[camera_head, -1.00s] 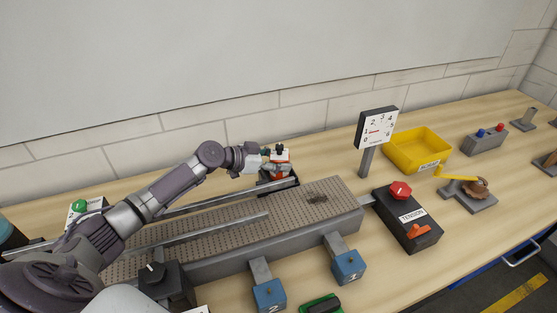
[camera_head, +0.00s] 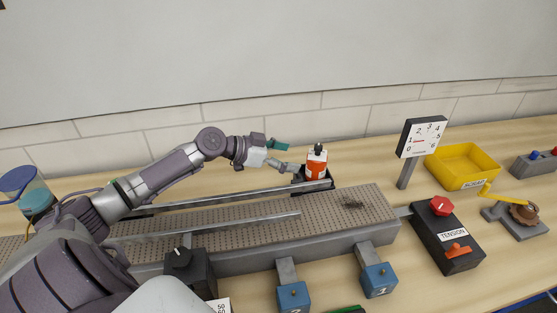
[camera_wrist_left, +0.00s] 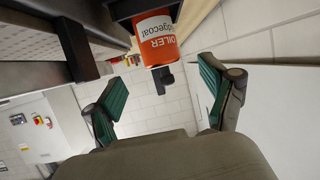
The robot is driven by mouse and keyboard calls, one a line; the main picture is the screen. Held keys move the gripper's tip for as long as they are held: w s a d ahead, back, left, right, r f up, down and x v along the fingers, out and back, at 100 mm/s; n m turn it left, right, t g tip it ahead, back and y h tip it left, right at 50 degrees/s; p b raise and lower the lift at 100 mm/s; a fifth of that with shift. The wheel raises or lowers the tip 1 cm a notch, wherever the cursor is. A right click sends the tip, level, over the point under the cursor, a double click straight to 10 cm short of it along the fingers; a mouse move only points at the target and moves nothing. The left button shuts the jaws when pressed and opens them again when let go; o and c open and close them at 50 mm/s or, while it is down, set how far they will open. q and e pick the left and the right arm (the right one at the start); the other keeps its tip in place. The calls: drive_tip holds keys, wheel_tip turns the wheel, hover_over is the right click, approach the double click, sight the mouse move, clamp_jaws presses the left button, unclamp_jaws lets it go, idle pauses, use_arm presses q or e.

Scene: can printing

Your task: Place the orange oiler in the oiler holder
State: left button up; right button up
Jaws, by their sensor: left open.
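The orange oiler (camera_head: 316,169), with a white band and a dark top, stands upright in the black oiler holder (camera_head: 329,185) behind the conveyor. My left gripper (camera_head: 281,156) is open and empty just left of the oiler, apart from it. In the left wrist view the oiler (camera_wrist_left: 157,38) with its printed label shows beyond the spread green fingertips (camera_wrist_left: 158,98), and the dark holder edge shows beside it. My right gripper is not in view.
The perforated conveyor (camera_head: 250,222) with metal rails runs in front of the holder. A dial gauge (camera_head: 421,138), a yellow bin (camera_head: 464,167) and a tension box (camera_head: 447,238) stand to the right. Blue numbered blocks (camera_head: 379,280) line the front.

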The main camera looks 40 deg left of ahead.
use_arm(q)
drive_tip(key=shift+v, duration=1.55)
drive_tip(key=shift+r, duration=0.1)
